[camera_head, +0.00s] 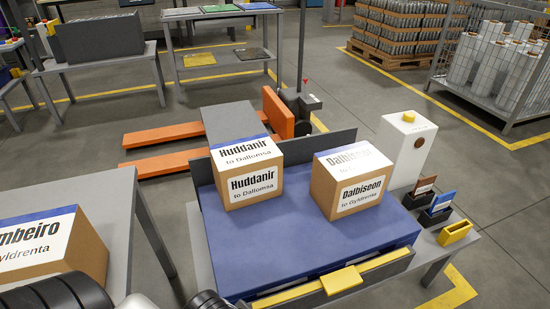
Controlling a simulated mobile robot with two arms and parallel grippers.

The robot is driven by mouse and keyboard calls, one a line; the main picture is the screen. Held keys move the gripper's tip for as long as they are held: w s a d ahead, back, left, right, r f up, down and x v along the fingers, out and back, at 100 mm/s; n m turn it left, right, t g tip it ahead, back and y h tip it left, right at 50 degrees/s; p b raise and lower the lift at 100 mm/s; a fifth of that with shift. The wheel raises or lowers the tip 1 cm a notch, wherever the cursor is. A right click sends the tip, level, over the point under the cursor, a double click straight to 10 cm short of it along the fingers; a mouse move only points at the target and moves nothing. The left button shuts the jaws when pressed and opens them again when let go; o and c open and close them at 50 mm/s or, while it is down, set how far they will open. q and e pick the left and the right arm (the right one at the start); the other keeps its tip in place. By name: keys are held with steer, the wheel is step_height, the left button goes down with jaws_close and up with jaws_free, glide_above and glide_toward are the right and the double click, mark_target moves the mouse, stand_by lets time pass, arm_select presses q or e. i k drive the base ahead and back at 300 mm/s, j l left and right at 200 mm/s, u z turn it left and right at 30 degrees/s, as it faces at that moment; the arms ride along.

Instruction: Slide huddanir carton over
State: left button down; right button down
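The Huddanir carton (262,184) is a brown box with white labels reading "Huddanir to Dallomsa" and a blue strip on top. It stands upright on the left back part of a blue platform (300,250), near the grey back plate (323,147). A second brown carton labelled "Dalbiseon to Gyldrenta" (324,190) stands to its right, with a gap between them. Dark rounded parts of my own arms show at the bottom left edge. Neither gripper's fingers are in view, and nothing is seen touching the Huddanir carton.
A yellow handle (341,280) sits on the platform's front edge. A carton ending in "mbeiro" (91,251) stands on the grey table at left. A white box with a yellow top (402,150) and small holders (455,232) are at right. An orange pallet truck (165,163) is behind.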

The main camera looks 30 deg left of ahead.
mark_target(248, 171)
steer(key=i+l+u, duration=0.85)
steer(key=i+l, duration=0.05)
steer(key=i, duration=0.05)
